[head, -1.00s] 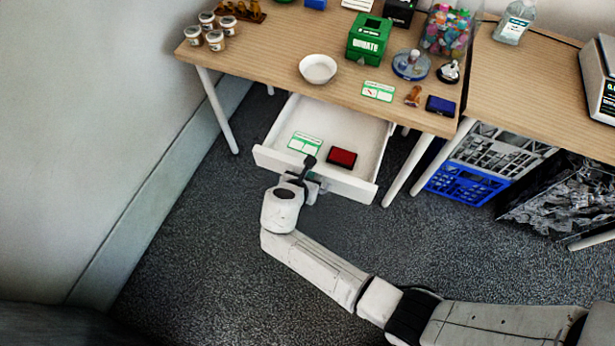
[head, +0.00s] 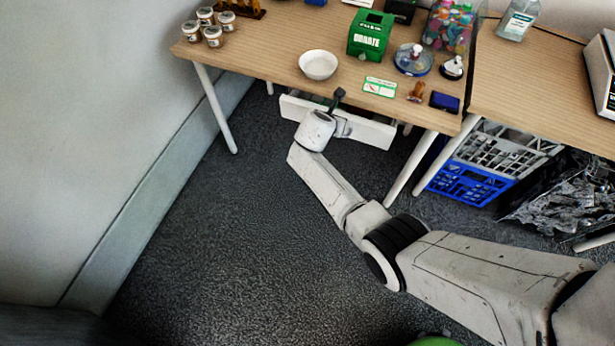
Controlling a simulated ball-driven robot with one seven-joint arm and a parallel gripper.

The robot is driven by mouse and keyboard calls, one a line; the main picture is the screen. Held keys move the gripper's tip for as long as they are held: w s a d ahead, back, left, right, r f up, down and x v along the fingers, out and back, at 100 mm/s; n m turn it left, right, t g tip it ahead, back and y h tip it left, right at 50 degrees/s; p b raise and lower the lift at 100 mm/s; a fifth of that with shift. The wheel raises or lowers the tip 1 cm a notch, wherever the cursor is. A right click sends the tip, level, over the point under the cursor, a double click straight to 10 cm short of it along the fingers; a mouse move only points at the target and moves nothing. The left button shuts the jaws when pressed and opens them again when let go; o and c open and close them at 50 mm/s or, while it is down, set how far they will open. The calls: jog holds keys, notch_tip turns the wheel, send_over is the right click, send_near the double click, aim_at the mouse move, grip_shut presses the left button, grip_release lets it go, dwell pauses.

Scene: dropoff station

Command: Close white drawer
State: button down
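The white drawer (head: 371,134) hangs under the wooden table. Its front panel shows just below the table's front edge, and only a thin strip of its inside is visible behind the panel. The objects inside it are hidden. My gripper (head: 340,108) is at the middle of the drawer front, with one dark finger reaching over the panel's top edge. Its other finger is hidden behind my wrist, so I cannot tell whether it is open or shut or grips the panel.
The wooden table (head: 262,62) holds a white bowl (head: 318,65), a green donation box (head: 370,35), a stamp (head: 416,92) and several jars (head: 213,36). White table legs (head: 215,108) flank the drawer. A blue crate (head: 468,184) stands to the right.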

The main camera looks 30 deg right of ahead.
jog(key=shift+w+d, duration=0.55)
jog(key=shift+d, duration=0.25)
